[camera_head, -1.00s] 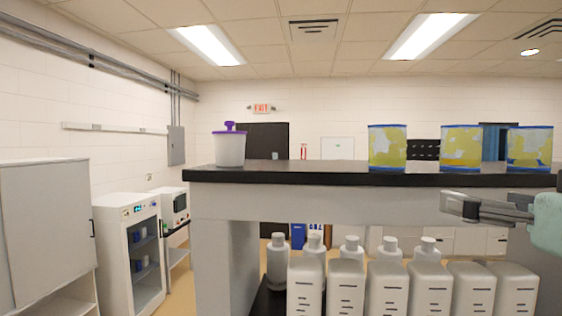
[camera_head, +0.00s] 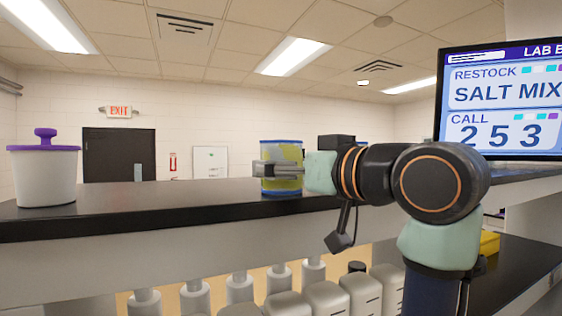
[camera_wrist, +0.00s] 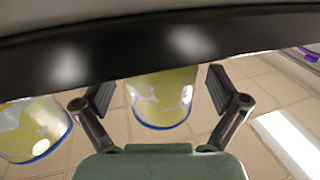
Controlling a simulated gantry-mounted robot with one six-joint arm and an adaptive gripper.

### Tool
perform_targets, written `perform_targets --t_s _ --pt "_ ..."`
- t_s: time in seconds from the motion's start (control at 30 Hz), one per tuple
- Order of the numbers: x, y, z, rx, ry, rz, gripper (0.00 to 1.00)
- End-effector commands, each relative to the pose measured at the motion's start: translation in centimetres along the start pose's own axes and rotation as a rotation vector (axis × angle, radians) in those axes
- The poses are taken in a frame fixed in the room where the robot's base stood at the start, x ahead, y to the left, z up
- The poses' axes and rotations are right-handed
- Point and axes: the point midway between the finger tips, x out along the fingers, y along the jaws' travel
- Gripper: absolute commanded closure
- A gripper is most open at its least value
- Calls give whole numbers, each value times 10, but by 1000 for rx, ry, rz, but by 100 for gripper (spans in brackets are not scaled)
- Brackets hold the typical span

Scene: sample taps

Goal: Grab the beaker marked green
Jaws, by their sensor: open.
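No beaker with a green mark shows in these views. A clear container with yellow contents and blue rims (camera_head: 281,186) stands on the black-topped shelf in the head view. My gripper (camera_head: 262,169) is level with it and overlaps it in the picture. In the wrist view, which looks upside down, my gripper (camera_wrist: 158,92) is open, with one finger on each side of a yellow container (camera_wrist: 160,98). Whether the fingers touch it I cannot tell. A second yellow container (camera_wrist: 35,130) is outside the fingers at the left.
A white tub with a purple lid (camera_head: 45,180) stands on the shelf (camera_head: 150,205) at the left, with clear shelf between. Several pale bottles (camera_head: 240,289) stand below. A monitor (camera_head: 508,103) reading "RESTOCK SALT MIX" and "CALL 253" is at the right.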

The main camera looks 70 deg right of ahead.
Motion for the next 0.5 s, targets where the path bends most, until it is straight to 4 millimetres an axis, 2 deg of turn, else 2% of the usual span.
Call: perform_targets --t_s 0.1,0.33,0.5 --pt "15 -1 -2 1 0 -1 4" --pt "17 0 0 -1 1 1 4" --pt "17 0 0 -1 1 1 30"
